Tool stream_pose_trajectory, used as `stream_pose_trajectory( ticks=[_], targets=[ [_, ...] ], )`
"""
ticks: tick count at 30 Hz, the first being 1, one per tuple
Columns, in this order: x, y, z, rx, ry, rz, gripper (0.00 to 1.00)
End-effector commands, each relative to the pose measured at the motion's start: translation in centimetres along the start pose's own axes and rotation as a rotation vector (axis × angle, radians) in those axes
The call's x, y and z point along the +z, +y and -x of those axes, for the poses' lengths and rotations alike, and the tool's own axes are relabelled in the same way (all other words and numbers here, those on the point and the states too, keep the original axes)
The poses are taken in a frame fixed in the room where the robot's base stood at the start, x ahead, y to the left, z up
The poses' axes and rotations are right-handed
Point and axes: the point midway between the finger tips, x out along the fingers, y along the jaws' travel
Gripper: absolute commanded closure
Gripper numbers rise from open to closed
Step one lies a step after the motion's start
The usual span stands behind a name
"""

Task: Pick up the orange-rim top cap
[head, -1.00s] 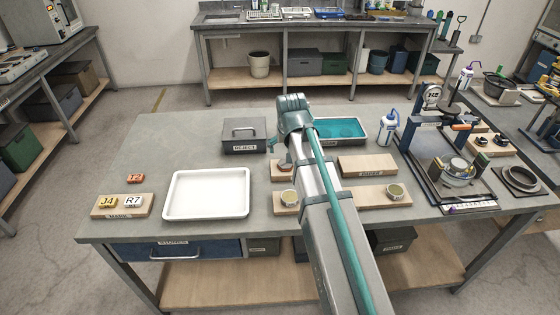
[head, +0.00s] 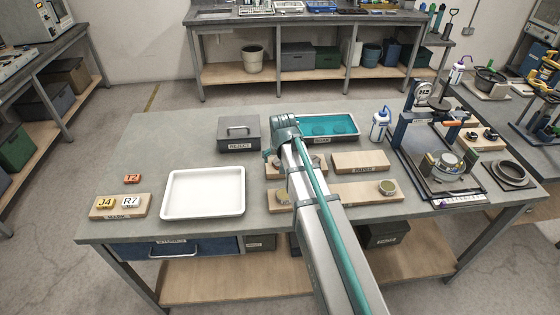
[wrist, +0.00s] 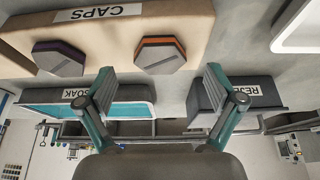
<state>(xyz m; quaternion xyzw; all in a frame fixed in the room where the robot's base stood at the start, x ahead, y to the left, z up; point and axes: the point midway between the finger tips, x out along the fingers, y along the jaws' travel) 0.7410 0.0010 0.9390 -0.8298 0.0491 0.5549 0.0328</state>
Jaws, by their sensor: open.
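The orange-rim top cap (wrist: 160,55) is a grey hexagonal cap with an orange edge. It sits on the wooden CAPS board (wrist: 112,35) in the wrist view, which looks upside down. A purple-rim cap (wrist: 59,58) sits on the same board to its left. My gripper (wrist: 158,85) is open and empty, its two fingers apart on either side of the orange-rim cap's position in the picture, not touching it. In the head view my arm covers most of the CAPS board and the caps cannot be made out.
The grey REJECT box (head: 239,134) and teal SOAK tray (head: 325,126) stand behind the board. A white tray (head: 204,192) lies to the left. A wooden board with a round tin (head: 387,187) and a PAPER block (head: 360,161) lie to the right.

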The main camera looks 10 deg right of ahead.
Motion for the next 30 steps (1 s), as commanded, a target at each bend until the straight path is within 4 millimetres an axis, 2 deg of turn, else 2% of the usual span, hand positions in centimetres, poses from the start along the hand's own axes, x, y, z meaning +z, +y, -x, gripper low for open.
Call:
stream_pose_trajectory(
  ticks=[6, 15, 27, 29, 30],
  targets=[
    [-0.1, 0.0, -1.8, 0.000, -0.001, 0.000, 0.07],
    [0.0, 0.0, -2.0, 0.000, 0.001, 0.000, 0.09],
    [0.0, 0.0, -2.0, 0.000, 0.001, 0.000, 0.76],
    [0.0, 0.0, -2.0, 0.000, 0.001, 0.000, 0.85],
    [0.0, 0.0, -2.0, 0.000, 0.002, 0.000, 0.85]
  ],
)
